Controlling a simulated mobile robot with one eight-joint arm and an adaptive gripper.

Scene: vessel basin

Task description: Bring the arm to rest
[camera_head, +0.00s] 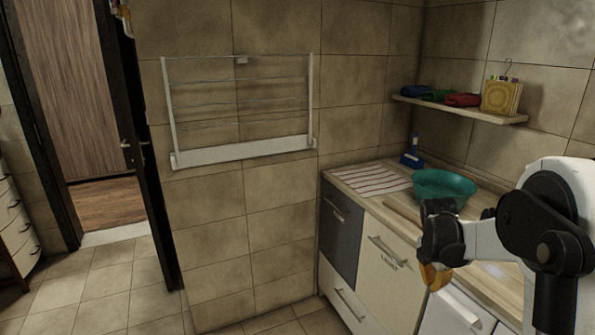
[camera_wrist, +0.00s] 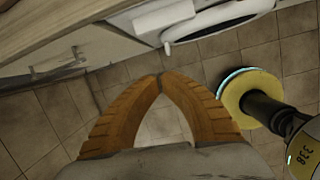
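My gripper (camera_wrist: 160,76) shows in the wrist view with its two orange-brown fingers bent inward and their tips meeting. Nothing shows between the fingers; tiled floor is seen through the gap behind the tips. In the head view my gripper (camera_head: 435,276) points downward at the front edge of the wooden counter (camera_head: 483,283), at the right. The teal basin (camera_head: 443,186) sits on the counter beyond my arm, apart from the gripper. My arm hides part of the counter.
A striped cloth (camera_head: 370,179) and a blue bottle (camera_head: 411,154) are on the counter. Cabinets (camera_head: 376,267) stand below it. A shelf (camera_head: 459,108) holds folded cloths and a box (camera_head: 501,96). A wall rack (camera_head: 241,150) hangs at centre. Floor (camera_head: 93,290) at left is clear, by an open doorway.

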